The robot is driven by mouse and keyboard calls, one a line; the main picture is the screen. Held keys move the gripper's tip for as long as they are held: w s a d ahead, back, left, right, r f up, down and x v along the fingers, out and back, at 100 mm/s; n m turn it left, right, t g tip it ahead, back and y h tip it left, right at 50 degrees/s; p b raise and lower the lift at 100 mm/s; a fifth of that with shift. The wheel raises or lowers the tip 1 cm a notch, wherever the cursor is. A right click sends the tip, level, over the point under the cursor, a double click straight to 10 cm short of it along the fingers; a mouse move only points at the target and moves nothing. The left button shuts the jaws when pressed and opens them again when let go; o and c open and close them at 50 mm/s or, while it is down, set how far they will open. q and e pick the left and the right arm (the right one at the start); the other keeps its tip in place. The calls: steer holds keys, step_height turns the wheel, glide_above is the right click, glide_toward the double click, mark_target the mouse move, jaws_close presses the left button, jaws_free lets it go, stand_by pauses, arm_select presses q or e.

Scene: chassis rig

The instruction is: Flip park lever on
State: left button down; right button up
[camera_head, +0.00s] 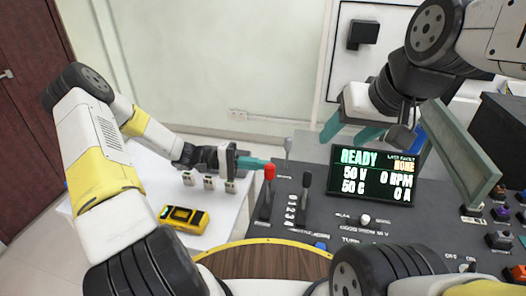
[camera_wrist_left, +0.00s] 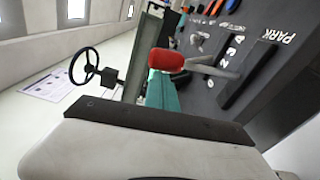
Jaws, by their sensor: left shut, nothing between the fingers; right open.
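The lever with the red knob (camera_head: 269,172) stands up from the dark console left of the screen. In the left wrist view its red knob (camera_wrist_left: 167,60) sits at my fingertips, and its grey shaft runs to a slot beside the word PARK. My left gripper (camera_head: 262,164) is shut and empty, its teal fingertips right beside the knob; I cannot tell if they touch it. The shut fingers also show in the left wrist view (camera_wrist_left: 162,90).
A screen (camera_head: 371,176) reads READY and 0 RPM. A yellow device (camera_head: 184,216) lies on the white table at left. A steering wheel (camera_wrist_left: 84,65) shows in the left wrist view.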

arm_select(q)
steer(key=s+m, duration=0.3)
steer(key=s, duration=0.1)
steer(key=shift+a+r+m, duration=0.3)
steer(key=shift+a+r, duration=0.05)
steer(key=shift+r, duration=0.05)
steer(key=shift+s+a+f, duration=0.1)
steer(key=shift+s+a, duration=0.1)
steer(key=shift+s, duration=0.6)
steer(key=shift+s, duration=0.15)
glide_toward(266, 172)
steer(key=shift+s+a+f, duration=0.2)
steer(key=shift+s+a, duration=0.2)
steer(key=shift+s, duration=0.35)
